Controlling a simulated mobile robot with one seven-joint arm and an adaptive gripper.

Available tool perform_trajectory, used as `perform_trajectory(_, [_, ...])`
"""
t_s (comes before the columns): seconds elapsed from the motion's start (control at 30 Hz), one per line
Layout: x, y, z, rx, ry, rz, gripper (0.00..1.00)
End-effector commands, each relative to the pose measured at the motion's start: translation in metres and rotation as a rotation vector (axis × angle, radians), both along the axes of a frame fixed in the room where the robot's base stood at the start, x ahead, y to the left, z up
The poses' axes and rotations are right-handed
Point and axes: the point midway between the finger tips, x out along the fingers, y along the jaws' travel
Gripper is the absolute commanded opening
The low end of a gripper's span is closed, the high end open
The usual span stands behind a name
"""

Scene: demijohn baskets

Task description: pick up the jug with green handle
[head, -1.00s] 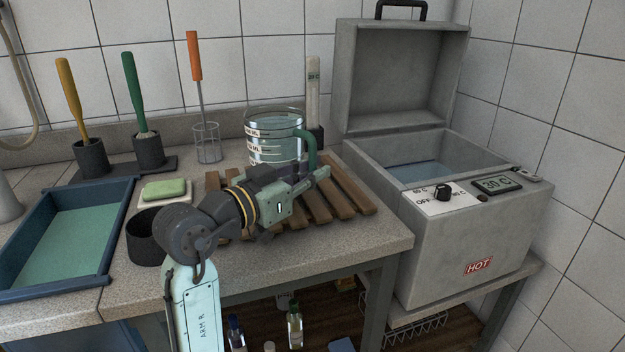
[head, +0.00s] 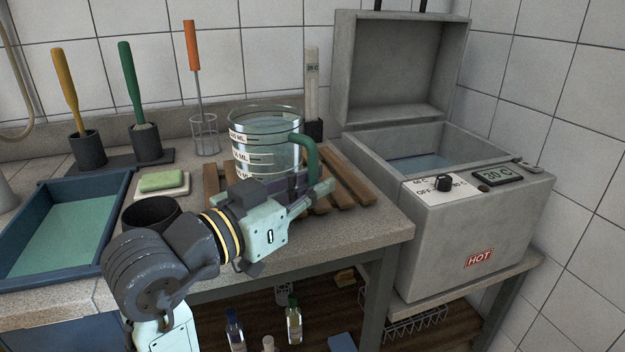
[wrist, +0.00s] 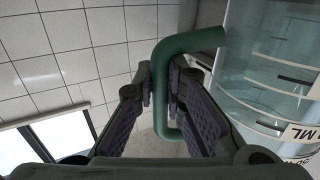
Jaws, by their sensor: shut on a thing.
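The clear glass jug (head: 262,150) with measuring marks has a green handle (head: 311,155) on its right side. It is above the wooden slatted rack (head: 350,180) and looks upright; its base is hidden behind my arm, so I cannot tell the gap below it. My gripper (head: 306,188) is at the handle. In the wrist view, my gripper (wrist: 160,88) has a finger on each side of the green handle (wrist: 188,42) and is shut on it. The jug's glass wall (wrist: 265,75) stands at the right of that view.
An open grey water bath (head: 470,230) marked HOT stands at the right. A dark round pot (head: 150,212), green soap (head: 163,181) and a blue tray (head: 62,225) are at the left. Brushes and a thermometer-like strip (head: 311,85) stand behind.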

Motion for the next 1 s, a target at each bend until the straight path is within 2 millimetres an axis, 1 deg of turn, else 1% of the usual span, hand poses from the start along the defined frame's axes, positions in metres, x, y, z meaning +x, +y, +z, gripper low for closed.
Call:
perform_trajectory(0.03, [-0.006, 0.001, 0.003, 0.001, -0.011, 0.003, 0.00])
perform_trajectory(0.2, [-0.021, 0.000, 0.004, 0.002, -0.012, 0.002, 0.00])
perform_trajectory(0.5, [-0.041, 0.000, 0.005, 0.001, -0.011, 0.001, 0.00])
perform_trajectory(0.7, [-0.048, 0.001, 0.007, 0.000, -0.010, 0.002, 0.00])
perform_trajectory(1.0, [-0.054, 0.000, 0.007, 0.000, -0.008, 0.001, 0.00])
